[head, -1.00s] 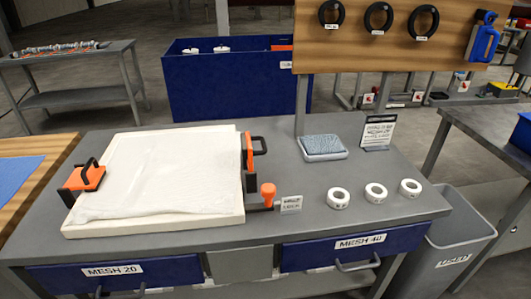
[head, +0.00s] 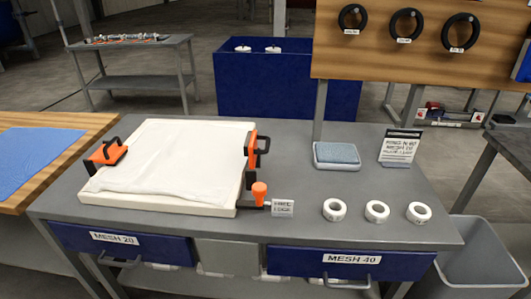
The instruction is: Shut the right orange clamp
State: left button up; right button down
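The right orange clamp (head: 252,150) stands at the right edge of the white press frame (head: 160,207). Its orange part is upright, and its black handle (head: 264,144) sticks out to the right. The left orange clamp (head: 108,153) is at the frame's left edge, with its orange part tilted and a black handle on it. A wrinkled white cloth (head: 180,155) covers the frame. An orange knob (head: 260,193) stands near the frame's front right corner, beside a small label. Neither of my grippers is in view.
The grey bench (head: 300,218) carries several white tape rolls (head: 377,211), a blue-grey pad (head: 337,155) and a sign (head: 399,148). Blue drawers (head: 220,250) are in its front. A wooden table (head: 30,190) is at left, a grey bin (head: 480,255) at right.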

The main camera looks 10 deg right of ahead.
aim_at(251, 150)
jog(key=l, duration=0.25)
jog(key=k+l, duration=0.1)
jog(key=l, duration=0.15)
jog(key=i+l+u, duration=0.1)
jog(key=l+u, duration=0.6)
jog(key=i+l, duration=0.05)
